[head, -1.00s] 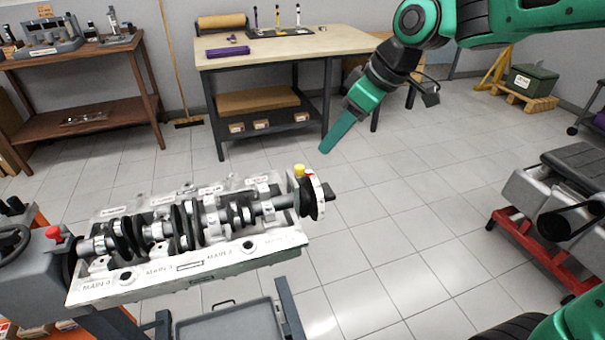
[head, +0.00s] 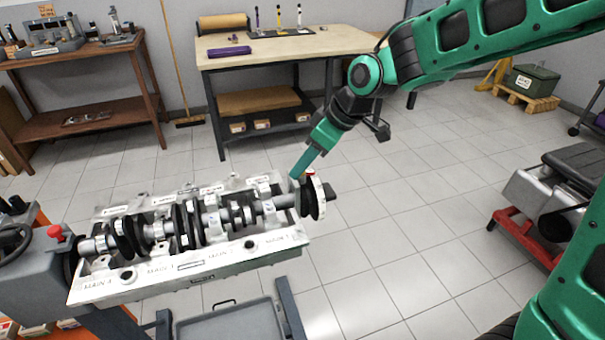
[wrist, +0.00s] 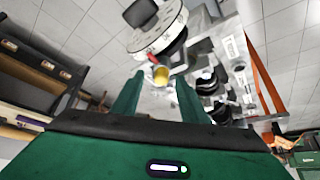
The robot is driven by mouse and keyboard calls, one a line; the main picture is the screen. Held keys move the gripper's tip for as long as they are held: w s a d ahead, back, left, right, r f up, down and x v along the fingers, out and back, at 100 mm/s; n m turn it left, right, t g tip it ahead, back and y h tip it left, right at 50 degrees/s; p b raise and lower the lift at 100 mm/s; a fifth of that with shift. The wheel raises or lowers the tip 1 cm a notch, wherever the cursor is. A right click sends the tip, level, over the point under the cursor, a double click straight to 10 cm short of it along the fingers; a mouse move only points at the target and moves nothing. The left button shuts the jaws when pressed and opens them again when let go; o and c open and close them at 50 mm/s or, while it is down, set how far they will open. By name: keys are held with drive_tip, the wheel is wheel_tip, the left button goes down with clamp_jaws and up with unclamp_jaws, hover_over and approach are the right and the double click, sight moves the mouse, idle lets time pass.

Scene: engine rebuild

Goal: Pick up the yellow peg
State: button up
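The yellow peg (wrist: 160,75) shows in the wrist view as a short round piece beside the graduated wheel at the end of the crankshaft. It lies ahead of my gripper (wrist: 158,95), between the lines of the two spread fingers, with nothing held. In the head view my gripper (head: 298,174) points down and left, its tips over the right end of the engine block (head: 215,262). The peg is hidden behind the fingers there. Whether the fingertips touch anything I cannot tell.
The crankshaft (head: 243,212) lies in the block, with the wheel (head: 317,197) at its right end. A workbench (head: 350,42) stands behind. A grey tray (head: 230,322) is below the block. Open floor lies to the right, before a red stand (head: 530,240).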

drive_tip(key=shift+a+f, duration=0.1)
drive_tip(key=shift+f, duration=0.1)
clamp_jaws()
wheel_tip(320, 180, up, 10)
idle(0.7)
